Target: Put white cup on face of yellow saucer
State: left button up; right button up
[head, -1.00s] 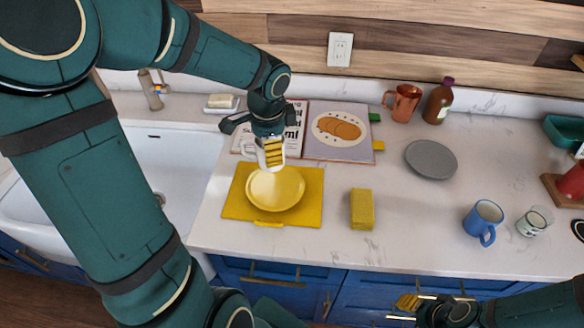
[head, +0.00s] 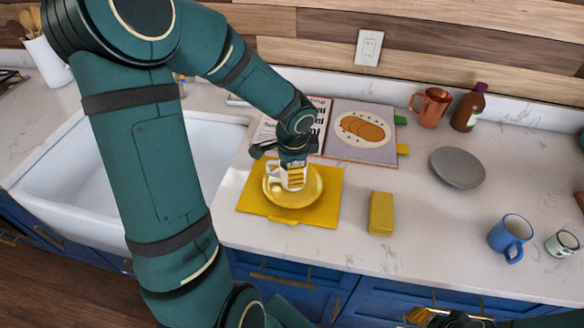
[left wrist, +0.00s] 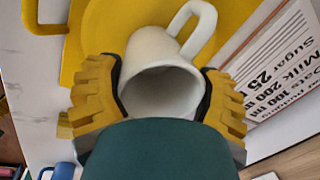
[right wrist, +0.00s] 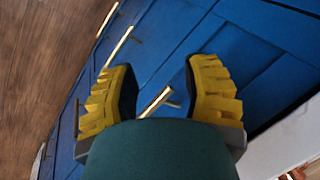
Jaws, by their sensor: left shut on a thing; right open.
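The white cup (head: 275,172) is between the fingers of my left gripper (head: 292,178), over the middle of the yellow saucer (head: 310,196). In the left wrist view, the cup (left wrist: 160,75) shows its open mouth and handle, with a yellow finger on each side. The saucer (left wrist: 100,30) is behind it. I cannot tell whether the cup's base touches the saucer. The saucer lies on a yellow mat (head: 328,212). My right gripper (right wrist: 160,90) is open and empty in front of the blue cabinets; the head view shows only part of it at the bottom edge.
An open cookbook (head: 350,150) lies behind the saucer. A yellow sponge-like block (head: 381,213) is to its right. Further right are a grey plate (head: 458,167), a blue mug (head: 510,237) and a small white mug (head: 563,243). The sink (head: 150,150) is at left.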

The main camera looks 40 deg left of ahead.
pick_arm(q)
jog(key=shift+r, duration=0.1)
jog(key=o, duration=1.2)
jog(key=shift+o, duration=0.2)
jog(key=shift+r, duration=0.35)
notch_tip(320, 180, up, 11)
jog(key=s+d+p, duration=0.1)
jog(key=p, duration=0.1)
jog(key=shift+d+p, duration=0.2)
jog(key=shift+p, duration=0.15)
